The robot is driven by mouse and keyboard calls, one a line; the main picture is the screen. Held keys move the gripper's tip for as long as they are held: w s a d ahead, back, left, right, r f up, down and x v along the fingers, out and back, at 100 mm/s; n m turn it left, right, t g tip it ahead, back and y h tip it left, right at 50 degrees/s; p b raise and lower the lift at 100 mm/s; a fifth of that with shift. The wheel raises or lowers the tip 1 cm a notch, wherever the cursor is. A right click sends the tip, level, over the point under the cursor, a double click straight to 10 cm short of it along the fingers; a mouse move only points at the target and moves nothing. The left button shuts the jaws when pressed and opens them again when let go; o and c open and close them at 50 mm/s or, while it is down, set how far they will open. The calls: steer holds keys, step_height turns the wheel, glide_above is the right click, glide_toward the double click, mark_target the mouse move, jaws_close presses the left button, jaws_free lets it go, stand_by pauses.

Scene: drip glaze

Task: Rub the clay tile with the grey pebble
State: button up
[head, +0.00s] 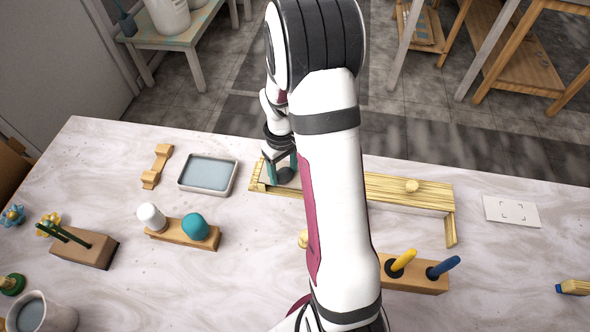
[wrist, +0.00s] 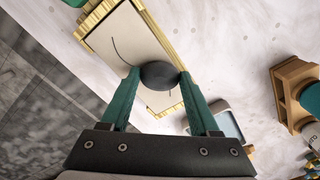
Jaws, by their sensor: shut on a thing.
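My gripper (head: 281,163) is at the left end of a long wooden rack (head: 380,184) in the head view. In the wrist view my gripper (wrist: 158,77) has its two teal fingers shut on the dark grey pebble (wrist: 158,74). The pebble also shows as a dark spot in the head view (head: 286,175). The pale clay tile (wrist: 122,38), with a thin dark curved line on it, lies under the pebble on the wooden rack. I cannot tell whether the pebble touches the tile. My arm hides the middle of the rack in the head view.
A shallow tray of bluish liquid (head: 236,178) and a wooden rest (head: 157,167) stand left of the rack. A wooden block (head: 172,237) holds white and teal knobs. Another block (head: 420,285) holds yellow and blue tools. A white marked card (head: 512,211) lies at right.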

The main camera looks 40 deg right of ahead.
steer(key=shift+w+a, duration=0.95)
steer(key=shift+a, duration=0.05)
step_height(320, 180, up, 8)
steer(key=shift+r, duration=0.15)
